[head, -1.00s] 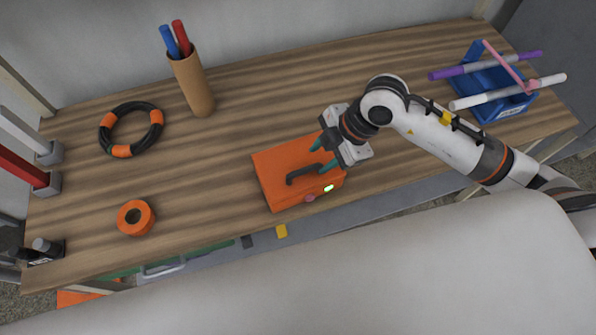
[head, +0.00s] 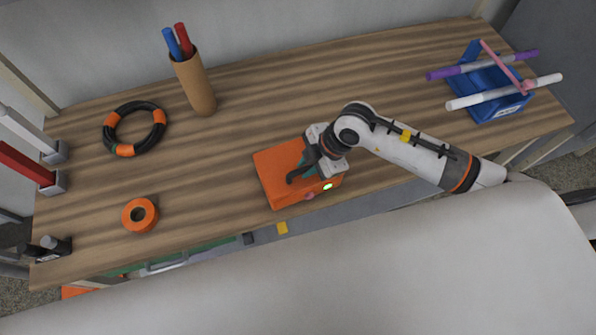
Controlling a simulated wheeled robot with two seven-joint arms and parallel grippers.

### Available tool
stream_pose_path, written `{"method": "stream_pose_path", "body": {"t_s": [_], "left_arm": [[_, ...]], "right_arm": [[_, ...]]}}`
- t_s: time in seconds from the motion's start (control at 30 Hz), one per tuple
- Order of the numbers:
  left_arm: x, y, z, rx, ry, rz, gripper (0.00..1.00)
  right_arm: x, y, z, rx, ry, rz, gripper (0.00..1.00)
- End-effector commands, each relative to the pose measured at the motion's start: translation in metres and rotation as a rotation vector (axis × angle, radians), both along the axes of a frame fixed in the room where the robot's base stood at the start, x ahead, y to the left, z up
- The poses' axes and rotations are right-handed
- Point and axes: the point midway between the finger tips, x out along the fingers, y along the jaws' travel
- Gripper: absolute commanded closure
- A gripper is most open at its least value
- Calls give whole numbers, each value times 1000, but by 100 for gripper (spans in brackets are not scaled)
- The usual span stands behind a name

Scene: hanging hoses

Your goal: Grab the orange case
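The orange case (head: 277,170) lies flat near the front edge of the wooden table. It has a dark handle (head: 293,177) on top and a small green light on its front side. My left gripper is not in view.
An orange tape roll (head: 139,215) and a black-orange ring (head: 134,129) lie to the left. A brown cup (head: 196,86) with markers stands at the back. A blue holder (head: 499,104) with tubes stands at the right. The table (head: 330,85) behind the case is clear.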

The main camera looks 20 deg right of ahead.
Motion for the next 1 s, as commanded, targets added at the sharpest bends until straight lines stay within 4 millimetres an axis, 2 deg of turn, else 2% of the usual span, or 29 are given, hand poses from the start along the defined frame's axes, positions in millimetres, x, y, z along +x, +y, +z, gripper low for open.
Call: {"method": "stream_pose_path", "body": {"t_s": [0.03, 0.1, 0.57, 0.67, 1.0], "left_arm": [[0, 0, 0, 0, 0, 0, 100], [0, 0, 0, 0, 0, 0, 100], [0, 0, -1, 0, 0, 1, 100], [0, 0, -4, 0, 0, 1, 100], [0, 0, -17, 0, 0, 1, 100]], "right_arm": [[0, 0, 0, 0, 0, 0, 88], [0, 0, 0, 0, 0, 0, 100], [1, 0, 4, 2, -4, 0, 100], [2, 0, 13, 3, -6, 0, 100], [1, 0, 78, 2, -9, 1, 100]]}}
